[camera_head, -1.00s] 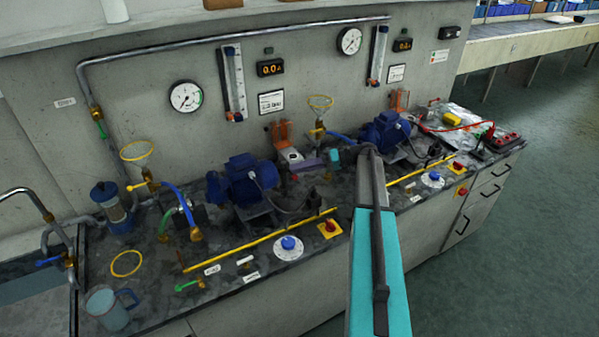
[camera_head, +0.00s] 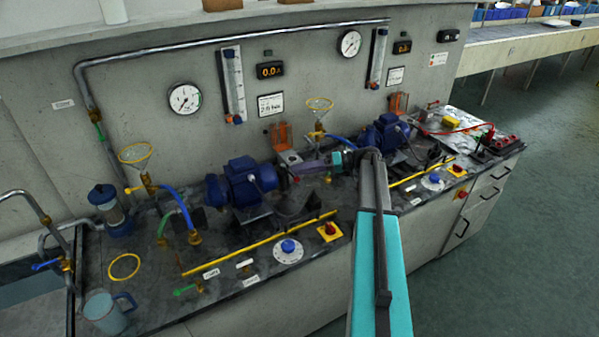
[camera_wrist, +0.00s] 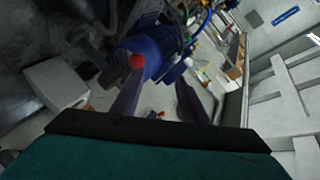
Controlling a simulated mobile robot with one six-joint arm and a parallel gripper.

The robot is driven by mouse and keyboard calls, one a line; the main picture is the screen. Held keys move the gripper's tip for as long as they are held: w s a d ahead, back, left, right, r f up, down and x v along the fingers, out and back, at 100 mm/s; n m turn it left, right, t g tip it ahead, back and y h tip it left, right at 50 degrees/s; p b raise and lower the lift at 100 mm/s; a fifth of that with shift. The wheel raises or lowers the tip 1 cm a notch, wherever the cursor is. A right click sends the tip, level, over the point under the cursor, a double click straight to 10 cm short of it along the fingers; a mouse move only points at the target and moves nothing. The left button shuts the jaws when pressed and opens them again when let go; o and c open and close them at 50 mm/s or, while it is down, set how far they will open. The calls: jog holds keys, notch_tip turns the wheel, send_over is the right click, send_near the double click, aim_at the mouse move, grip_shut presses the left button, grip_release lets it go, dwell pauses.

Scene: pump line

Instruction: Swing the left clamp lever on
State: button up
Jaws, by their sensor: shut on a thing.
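My gripper (camera_head: 306,168) reaches in from the right, just in front of the left orange bracket (camera_head: 282,136) and right of the left blue pump motor (camera_head: 248,183). The left clamp lever's red knob (camera_head: 296,179) shows at the fingertips. In the wrist view my gripper (camera_wrist: 160,78) has its two dark fingers a little apart, and a red knob (camera_wrist: 136,61) sits at the left fingertip, in front of a blue motor (camera_wrist: 150,45). The gripper is shut on the lever; its shaft and the exact contact are mostly hidden.
The right motor (camera_head: 385,132) is beyond my arm. A yellow rail (camera_head: 262,243), a blue dial (camera_head: 288,247) and a red-and-yellow switch (camera_head: 329,231) lie along the front.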

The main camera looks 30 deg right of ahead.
jog(key=s+d+r+b, duration=0.1)
jog(key=s+d, duration=0.1)
jog(key=s, duration=0.5)
jog(key=s+d+r+b, duration=0.1)
jog(key=s+d+r, duration=0.1)
jog(key=s, duration=0.5)
jog(key=shift+s+d, duration=0.3)
dwell(1.5)
jog(key=shift+r+b, duration=0.1)
jog(key=shift+b, duration=0.3)
dwell(0.6)
